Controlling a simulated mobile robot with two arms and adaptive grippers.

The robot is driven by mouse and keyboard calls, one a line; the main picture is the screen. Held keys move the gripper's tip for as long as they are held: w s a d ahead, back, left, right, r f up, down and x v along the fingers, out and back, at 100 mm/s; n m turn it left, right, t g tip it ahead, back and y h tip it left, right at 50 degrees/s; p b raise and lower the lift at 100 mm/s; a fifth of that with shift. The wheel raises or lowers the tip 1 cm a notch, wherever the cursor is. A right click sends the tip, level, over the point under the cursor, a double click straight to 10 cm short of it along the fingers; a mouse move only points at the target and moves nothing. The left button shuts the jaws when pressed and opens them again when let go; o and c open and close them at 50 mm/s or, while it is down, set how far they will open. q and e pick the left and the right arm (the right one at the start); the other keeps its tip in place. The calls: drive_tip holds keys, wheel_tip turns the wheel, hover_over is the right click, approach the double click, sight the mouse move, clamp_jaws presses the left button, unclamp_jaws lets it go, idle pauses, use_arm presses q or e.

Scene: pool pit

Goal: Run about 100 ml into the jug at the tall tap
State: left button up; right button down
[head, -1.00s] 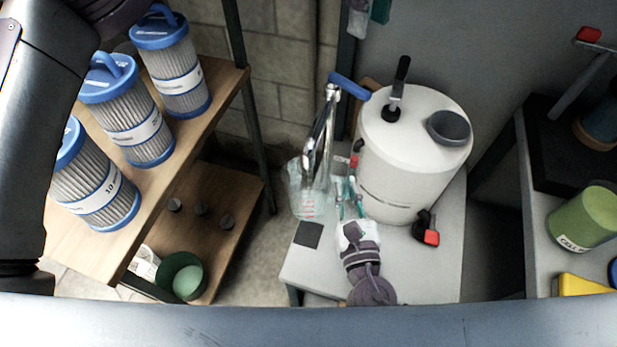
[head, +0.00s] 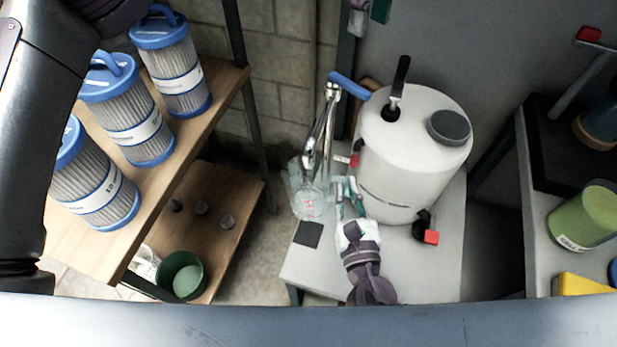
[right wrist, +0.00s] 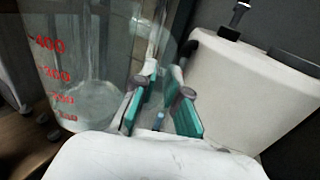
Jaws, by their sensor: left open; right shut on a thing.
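The clear jug (head: 308,202) with red marks is under the chrome tall tap (head: 318,138), whose blue lever (head: 348,86) points right. In the right wrist view the jug (right wrist: 62,75) shows 400 and 300 marks. A clear vertical streak, seemingly a water stream, runs down inside to a pale surface near the lower marks; the exact level is unclear. My right gripper (head: 345,190) is shut on the jug's handle, its teal fingers (right wrist: 160,112) to the jug's right.
A white tank (head: 415,160) with a black-handled pump stands close right of the jug, on a grey bench (head: 405,275). A dark square (head: 308,234) lies on the bench. Blue-capped filters (head: 128,110) fill the left wooden shelf. A green canister (head: 585,217) stands right.

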sight(358, 87)
idle(0.7)
drive_tip(key=s+d, duration=0.5)
drive_tip(key=s, duration=0.1)
use_arm(q)
wheel_tip(358, 87, down, 12)
drive_tip(key=shift+f, duration=0.1)
idle(0.7)
clamp_jaws()
